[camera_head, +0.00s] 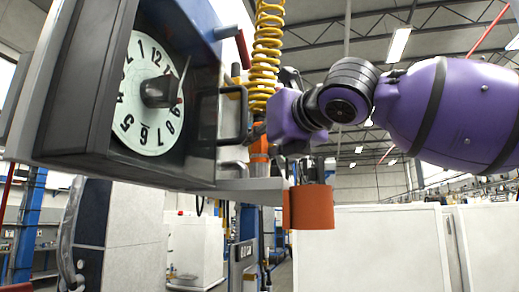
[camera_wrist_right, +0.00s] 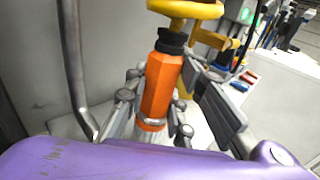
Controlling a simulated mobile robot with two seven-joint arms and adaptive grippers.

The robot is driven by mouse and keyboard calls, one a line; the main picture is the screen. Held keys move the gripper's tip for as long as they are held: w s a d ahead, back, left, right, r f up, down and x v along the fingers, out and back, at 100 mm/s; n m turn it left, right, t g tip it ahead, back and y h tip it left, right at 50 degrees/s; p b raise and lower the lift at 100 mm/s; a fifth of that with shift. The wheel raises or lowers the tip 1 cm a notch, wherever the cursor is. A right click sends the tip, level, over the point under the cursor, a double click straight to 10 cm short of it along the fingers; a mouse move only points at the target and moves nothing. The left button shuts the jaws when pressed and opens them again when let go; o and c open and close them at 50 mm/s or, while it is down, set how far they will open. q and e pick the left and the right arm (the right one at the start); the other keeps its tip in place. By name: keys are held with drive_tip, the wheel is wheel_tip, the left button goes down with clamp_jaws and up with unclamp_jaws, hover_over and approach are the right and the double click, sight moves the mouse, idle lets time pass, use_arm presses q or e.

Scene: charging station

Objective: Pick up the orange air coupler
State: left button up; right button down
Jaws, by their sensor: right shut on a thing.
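The orange air coupler (camera_wrist_right: 160,85) stands upright in the right wrist view, with a black collar at its top. My right gripper (camera_wrist_right: 156,104) is shut on it, with the grey fingers around its body from both sides. In the head view the coupler (camera_head: 259,148) hangs at the lower end of a yellow coiled hose (camera_head: 266,55). My right gripper (camera_head: 257,131) reaches it from the right and its fingers are partly hidden. My left gripper is not in view.
A dark gauge box with a round dial (camera_head: 146,95) stands close on the left, with a handle (camera_head: 236,115) beside the coupler. A grey ledge (camera_head: 250,186) lies under it, and an orange holder (camera_head: 308,207) with tools hangs at the ledge's right end. White cabinets (camera_head: 370,250) stand behind.

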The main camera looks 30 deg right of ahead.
sight(262, 121)
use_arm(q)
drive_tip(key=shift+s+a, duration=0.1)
use_arm(e)
drive_tip(key=shift+r, duration=0.1)
